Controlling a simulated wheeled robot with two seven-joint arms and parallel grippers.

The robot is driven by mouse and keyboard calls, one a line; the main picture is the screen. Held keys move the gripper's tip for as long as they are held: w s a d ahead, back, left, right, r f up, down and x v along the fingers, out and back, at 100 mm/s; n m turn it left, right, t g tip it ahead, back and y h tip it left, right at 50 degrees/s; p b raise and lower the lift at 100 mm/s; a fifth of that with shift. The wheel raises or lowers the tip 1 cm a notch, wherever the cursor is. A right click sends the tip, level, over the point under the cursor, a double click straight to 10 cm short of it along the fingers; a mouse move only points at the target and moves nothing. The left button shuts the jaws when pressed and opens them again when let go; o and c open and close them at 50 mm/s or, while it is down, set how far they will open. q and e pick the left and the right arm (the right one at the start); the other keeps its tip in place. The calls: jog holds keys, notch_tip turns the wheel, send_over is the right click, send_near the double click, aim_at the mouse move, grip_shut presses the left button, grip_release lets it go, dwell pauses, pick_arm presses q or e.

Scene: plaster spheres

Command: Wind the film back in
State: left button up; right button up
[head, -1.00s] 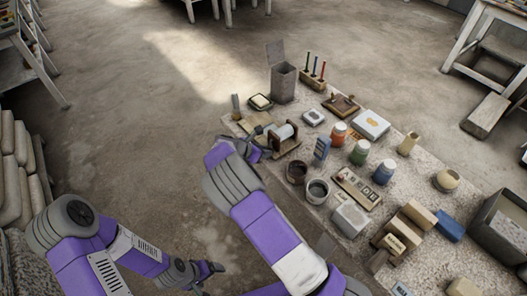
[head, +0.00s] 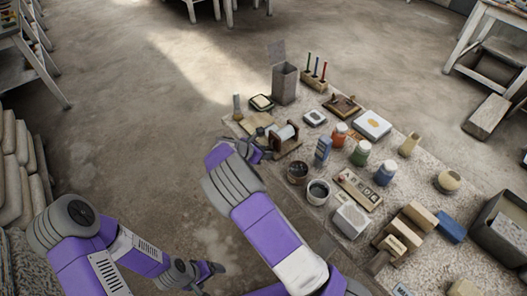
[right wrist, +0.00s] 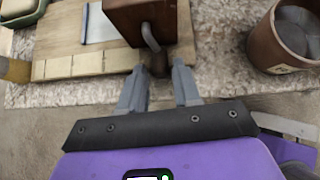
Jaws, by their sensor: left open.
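The film roll (head: 287,133) sits in a brown wooden holder with upright ends, near the left edge of the worktop. In the right wrist view, the holder's near end (right wrist: 125,18) carries a bent metal crank (right wrist: 150,37) with a dark knob (right wrist: 158,65). A pale sheet with a blue edge (right wrist: 98,24), seemingly the film, lies on the wooden board (right wrist: 75,64) left of the holder. My right gripper (right wrist: 159,75) has its fingers apart, one either side of the knob, with slim gaps showing. My left gripper (head: 212,279) is open and empty, low over the floor, away from the worktop.
A brown pot (right wrist: 287,38) stands close right of my right gripper; a grey pot (head: 318,191) stands nearby. Bottles (head: 361,153), a tall grey box (head: 285,84) and wooden blocks (head: 405,230) crowd the worktop.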

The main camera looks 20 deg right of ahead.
jog(key=p+v, duration=0.1)
jog(key=v, duration=0.6)
jog(key=shift+a+r, duration=0.15)
jog(key=shift+c, duration=0.3)
